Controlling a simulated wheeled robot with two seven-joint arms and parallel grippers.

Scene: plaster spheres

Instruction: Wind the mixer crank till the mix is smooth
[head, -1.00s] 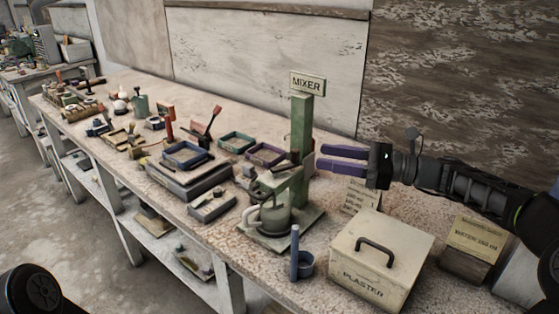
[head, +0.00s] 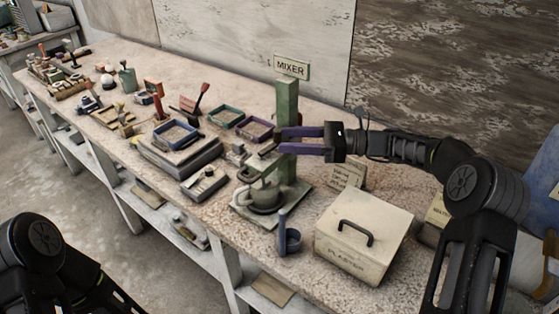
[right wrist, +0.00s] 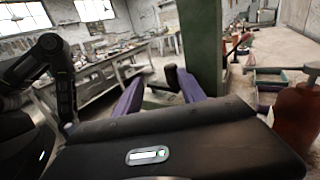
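The mixer (head: 286,103) is a green post with a MIXER sign on top. Dark parts at mid-post, beside my fingertips, are small and partly covered; I cannot make out the crank's grip clearly. My right gripper (head: 280,141) is level with the post in the head view, its purple fingers apart and overlapping the post. In the right wrist view the two fingers (right wrist: 156,78) have a gap between them, with nothing clearly held, and the green post (right wrist: 203,45) rises beside them. The mix is hidden. My left gripper is out of view.
A small sign card (head: 347,174) is behind the box. Trays (head: 178,135) and tools crowd the bench to the left.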

